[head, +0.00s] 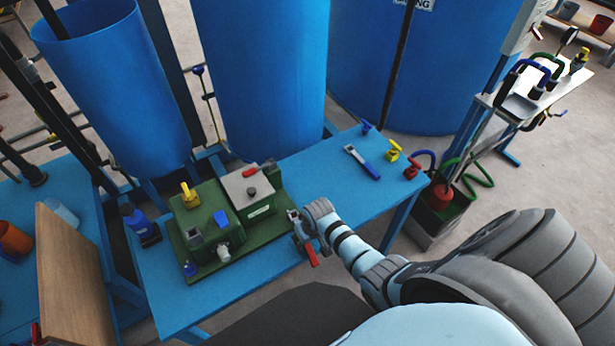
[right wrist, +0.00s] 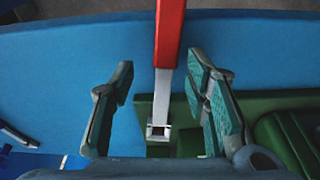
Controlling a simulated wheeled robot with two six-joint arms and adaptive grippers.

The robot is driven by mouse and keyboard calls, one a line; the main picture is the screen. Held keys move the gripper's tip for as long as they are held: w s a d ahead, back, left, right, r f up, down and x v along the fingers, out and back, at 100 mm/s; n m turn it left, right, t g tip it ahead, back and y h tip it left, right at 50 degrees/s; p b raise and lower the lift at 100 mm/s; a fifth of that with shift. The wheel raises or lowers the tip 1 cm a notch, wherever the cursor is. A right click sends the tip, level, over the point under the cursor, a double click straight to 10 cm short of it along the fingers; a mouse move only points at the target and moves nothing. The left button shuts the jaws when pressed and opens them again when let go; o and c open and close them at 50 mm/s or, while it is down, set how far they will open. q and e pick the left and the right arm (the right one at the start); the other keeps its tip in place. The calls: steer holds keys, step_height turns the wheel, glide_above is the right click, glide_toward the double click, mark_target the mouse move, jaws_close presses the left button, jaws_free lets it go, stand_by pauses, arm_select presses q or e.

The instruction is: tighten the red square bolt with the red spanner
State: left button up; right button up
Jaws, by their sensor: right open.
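The red spanner (head: 311,255) has a red handle and a pale metal shank ending in a square head. It lies by the front edge of the blue table, beside the green machine. In the right wrist view the spanner (right wrist: 169,45) runs between the spread fingers, with a gap on both sides. My right gripper (head: 299,224) is open over it; its fingers also show in the right wrist view (right wrist: 160,105). A red piece (head: 250,172) sits on the machine's grey box; I cannot tell whether it is the square bolt. My left gripper is out of view.
The green machine (head: 208,262) carries yellow, blue and grey parts. A blue-handled spanner (head: 362,162) lies at the back right. Blue, yellow (head: 393,151) and red (head: 412,168) valves stand along the table's right side. The table (head: 330,185) between is clear. Tall blue tanks (head: 260,80) stand behind.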

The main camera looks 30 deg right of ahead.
steer(key=v, duration=1.2)
